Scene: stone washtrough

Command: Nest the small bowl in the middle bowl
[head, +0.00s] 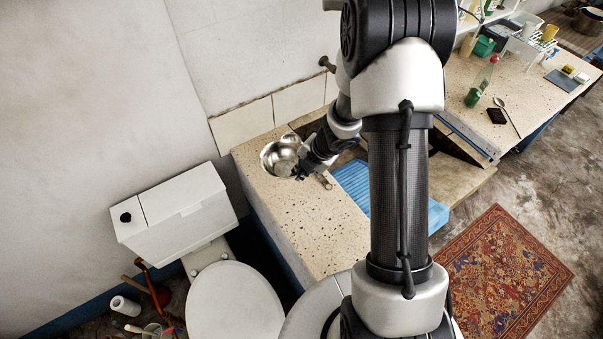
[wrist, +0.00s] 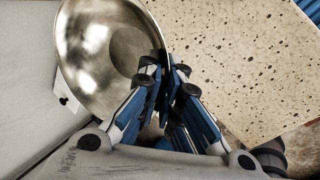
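Shiny metal bowls (head: 273,160) sit close together at the back left corner of the speckled stone counter; a second round rim (head: 290,141) overlaps behind. I cannot clearly separate their sizes in the head view. My gripper (head: 301,172) is at their right side, pointing down and left. In the wrist view one metal bowl (wrist: 95,45) fills the upper left, seen into its hollow, and looks tilted. My gripper (wrist: 164,72) has its fingers close together at this bowl's right rim, apparently pinching it. It looks like the small bowl. Any bowl beneath it is hidden.
The stone counter (head: 305,220) is bare in front of the bowls. A blue ribbed tray (head: 352,182) lies right of my gripper, partly behind my arm. A white toilet cistern (head: 178,212) stands left of the counter. The tiled wall (head: 243,124) is close behind the bowls.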

